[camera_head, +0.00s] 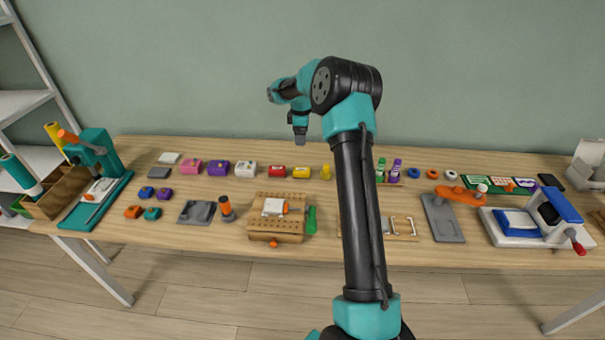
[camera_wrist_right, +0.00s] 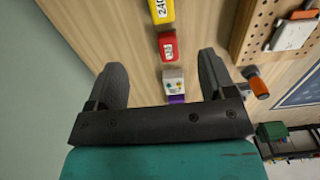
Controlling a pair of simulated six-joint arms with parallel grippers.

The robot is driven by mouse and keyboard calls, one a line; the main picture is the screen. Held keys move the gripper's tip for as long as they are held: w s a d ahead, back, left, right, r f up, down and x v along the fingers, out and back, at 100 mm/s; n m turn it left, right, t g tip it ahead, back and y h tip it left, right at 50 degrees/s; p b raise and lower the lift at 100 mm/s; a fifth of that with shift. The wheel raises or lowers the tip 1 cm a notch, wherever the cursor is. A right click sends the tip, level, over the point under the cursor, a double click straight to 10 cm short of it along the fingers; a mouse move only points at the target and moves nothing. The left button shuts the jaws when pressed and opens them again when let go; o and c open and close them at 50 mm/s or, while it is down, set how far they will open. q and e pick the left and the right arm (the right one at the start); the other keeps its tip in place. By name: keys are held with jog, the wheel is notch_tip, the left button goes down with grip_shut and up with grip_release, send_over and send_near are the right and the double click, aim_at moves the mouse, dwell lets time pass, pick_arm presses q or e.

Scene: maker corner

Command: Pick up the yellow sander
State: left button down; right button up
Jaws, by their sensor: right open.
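The yellow sander (camera_head: 301,172) is a small yellow block on the wooden table, at the right end of a row of coloured blocks. In the right wrist view the yellow sander (camera_wrist_right: 161,9) is at the top edge, partly cut off, with a label reading 240. My right gripper (camera_head: 300,140) is above the back of the table, apart from the sander. In the right wrist view my right gripper (camera_wrist_right: 163,75) is open and empty, its fingers on either side of the white block in the picture. My left gripper is out of view.
The red block (camera_head: 276,171) sits just left of the sander, then the white block (camera_head: 246,170) and purple block (camera_head: 218,168). A wooden pegboard block (camera_head: 276,226) is in front. Bare table lies between.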

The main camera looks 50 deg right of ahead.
jog(key=shift+f, duration=0.1)
send_near(301, 169)
notch_tip(301, 169, down, 5)
jog(key=shift+f, duration=0.15)
dwell(0.3)
jog(key=shift+s+f, duration=0.1)
jog(key=shift+f, duration=2.5)
jog(key=shift+c, duration=0.2)
jog(key=c, duration=1)
jog(key=shift+r, duration=0.15)
notch_tip(301, 169, up, 10)
jog(key=shift+f, duration=0.1)
